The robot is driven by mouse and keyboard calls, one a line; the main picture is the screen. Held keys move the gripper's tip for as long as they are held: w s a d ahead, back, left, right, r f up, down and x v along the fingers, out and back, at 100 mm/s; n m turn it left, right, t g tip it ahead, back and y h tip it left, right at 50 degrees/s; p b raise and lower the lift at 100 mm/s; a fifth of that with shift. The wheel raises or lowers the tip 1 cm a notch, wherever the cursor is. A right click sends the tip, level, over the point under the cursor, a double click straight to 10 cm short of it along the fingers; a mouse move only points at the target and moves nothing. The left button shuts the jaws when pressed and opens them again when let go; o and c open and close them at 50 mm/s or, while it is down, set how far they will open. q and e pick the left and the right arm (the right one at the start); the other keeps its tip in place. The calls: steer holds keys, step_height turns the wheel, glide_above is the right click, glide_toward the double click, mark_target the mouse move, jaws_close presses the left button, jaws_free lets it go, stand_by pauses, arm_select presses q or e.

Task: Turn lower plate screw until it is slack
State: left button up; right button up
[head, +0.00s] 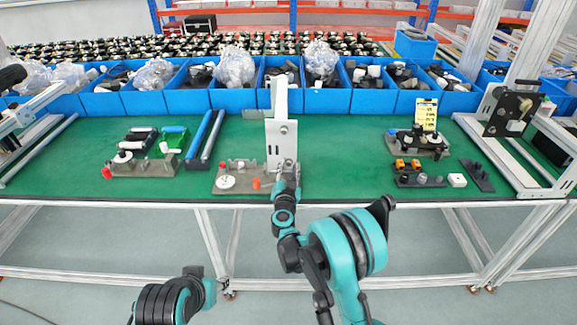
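A white upright plate (281,142) stands on a grey fixture base (242,186) at the table's front middle. Small dark marks show on the plate's face; the lower one, just above my gripper, may be the lower screw, but it is too small to tell. My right gripper (287,181) is at the foot of the plate, in front of its lower end, and hides part of the base. Its fingers are too small and dark to show whether they are open or touching a screw. Of my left arm only links show at the bottom; its gripper does not show clearly.
Left of the plate stands another fixture (143,169) beside blue rollers (205,136). Blue bins (235,99) line the back. Green table (340,155) right of the plate is clear.

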steer(key=shift+b, duration=0.35)
stand_by(0.3)
jaws_close()
steer(key=shift+f+n+b, duration=0.1)
steer(key=shift+n+b, duration=0.25)
steer(key=shift+n, duration=0.55)
steer(key=n, duration=0.8)
jaws_free()
